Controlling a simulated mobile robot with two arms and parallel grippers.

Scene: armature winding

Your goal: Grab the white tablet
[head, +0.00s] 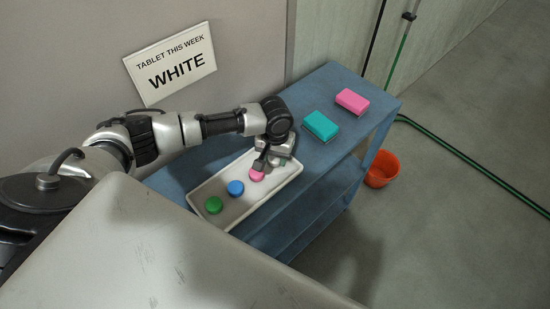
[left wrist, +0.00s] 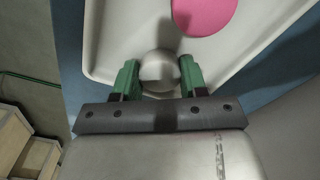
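In the left wrist view, the white tablet (left wrist: 160,72) shows as a small round pale piece between the two green fingers of my left gripper (left wrist: 158,78). The fingers meet its left and right sides with no visible gap. In the head view, my left gripper (head: 267,161) is low over the far right end of the white tray (head: 239,211) and hides the white tablet. The pink tablet (head: 257,174) lies in the tray right beside the gripper, and it also shows in the left wrist view (left wrist: 203,12). My right gripper is not in view.
A blue tablet (head: 236,188) and a green tablet (head: 213,205) lie farther left in the tray. Teal (head: 321,125) and pink (head: 352,100) blocks sit on the blue cart (head: 304,164). A wall sign (head: 170,64) reads "TABLET THIS WEEK WHITE". An orange bucket (head: 381,170) stands on the floor.

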